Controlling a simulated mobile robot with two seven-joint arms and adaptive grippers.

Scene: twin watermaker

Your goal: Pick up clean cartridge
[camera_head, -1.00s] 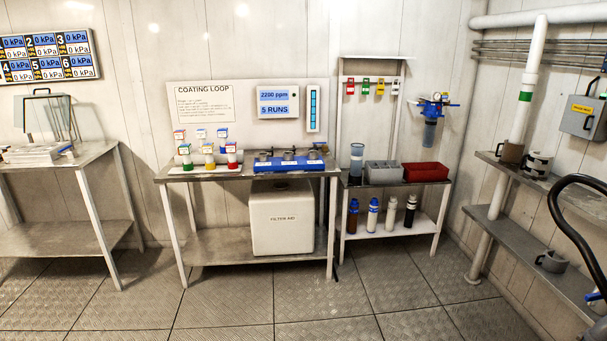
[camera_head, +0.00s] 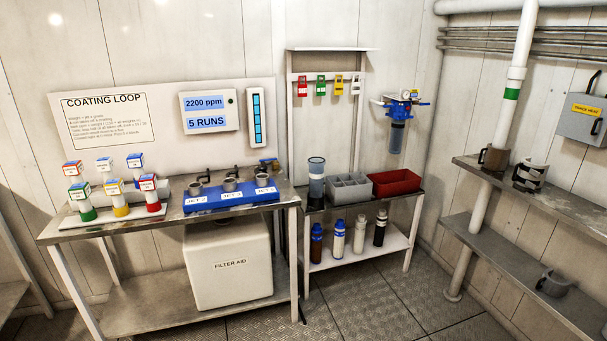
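Several upright cartridges stand in a row on the lower shelf of the small bench. From left to right they are a brown one with a blue top (camera_head: 317,243), a white one with a blue top (camera_head: 339,241), a white one with a pale top (camera_head: 360,236) and a dark one with a white top (camera_head: 380,229). No readable label marks which is clean; the two white ones look the cleanest. A blue-headed filter housing (camera_head: 397,137) hangs on the wall above. Neither of my grippers is in view.
The small bench carries a clear cylinder (camera_head: 316,178), a grey divided bin (camera_head: 349,189) and a red bin (camera_head: 396,183). The coating bench (camera_head: 170,222) stands left, with a white filter-aid box (camera_head: 228,263) beneath. Wall shelves (camera_head: 530,190) are at right. Floor (camera_head: 385,300) in front is clear.

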